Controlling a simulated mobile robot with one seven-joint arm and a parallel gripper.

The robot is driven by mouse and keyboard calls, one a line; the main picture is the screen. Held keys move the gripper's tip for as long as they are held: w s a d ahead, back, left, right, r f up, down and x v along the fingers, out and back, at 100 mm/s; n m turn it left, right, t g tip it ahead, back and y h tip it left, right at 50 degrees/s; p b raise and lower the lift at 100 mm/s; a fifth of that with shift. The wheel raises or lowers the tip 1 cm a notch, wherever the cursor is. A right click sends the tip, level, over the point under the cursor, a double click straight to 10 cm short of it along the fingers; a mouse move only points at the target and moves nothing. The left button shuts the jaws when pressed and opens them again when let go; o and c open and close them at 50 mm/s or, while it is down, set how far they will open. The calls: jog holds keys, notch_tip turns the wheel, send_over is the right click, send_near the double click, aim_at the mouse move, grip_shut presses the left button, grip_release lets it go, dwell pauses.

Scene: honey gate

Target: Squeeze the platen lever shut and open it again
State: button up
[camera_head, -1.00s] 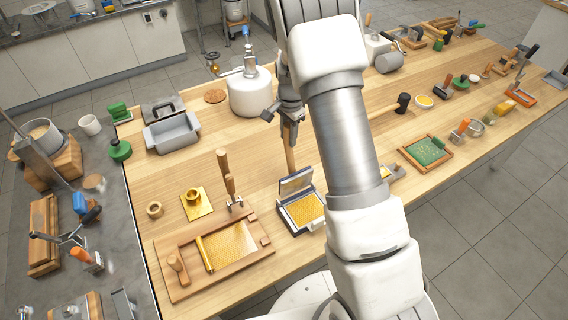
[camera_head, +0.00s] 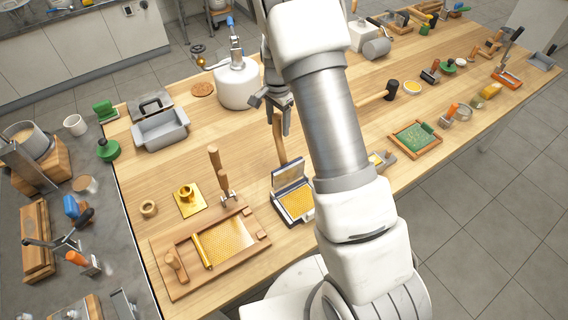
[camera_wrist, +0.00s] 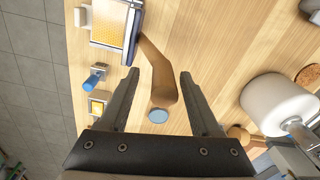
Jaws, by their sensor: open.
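The press (camera_head: 296,203) stands near the front edge of the table, its hinged platen tilted up open over a yellow honeycomb-patterned bed. Its wooden platen lever (camera_head: 279,142) stands up behind the platen. My gripper (camera_head: 272,112) is open above the lever's upper end. In the wrist view, the lever lies in the gap between my fingertips (camera_wrist: 157,75), with space visible on both sides.
A wooden frame with a honeycomb sheet (camera_head: 258,231) lies left of the press, with a forked tool (camera_head: 222,178) behind it. A white pot (camera_head: 240,92) stands behind my gripper. A green board (camera_head: 415,138) lies to the right. Bare tabletop surrounds the lever.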

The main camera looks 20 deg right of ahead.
aim_at(278, 114)
jog(key=shift+r, duration=2.35)
jog(key=shift+s+r, duration=0.1)
jog(key=shift+r, duration=0.05)
jog(key=shift+s+r, duration=0.1)
jog(key=shift+r, duration=0.15)
jog(key=s+a+r+n+t+b, duration=0.2)
jog(key=s+r+n+t+b, duration=0.3)
jog(key=s+r, duration=0.85)
jog(key=s+n+b, duration=0.2)
jog(key=s+n, duration=0.5)
jog(key=s, duration=0.8)
jog(key=shift+s+a+r, duration=0.2)
jog(key=shift+r, duration=0.15)
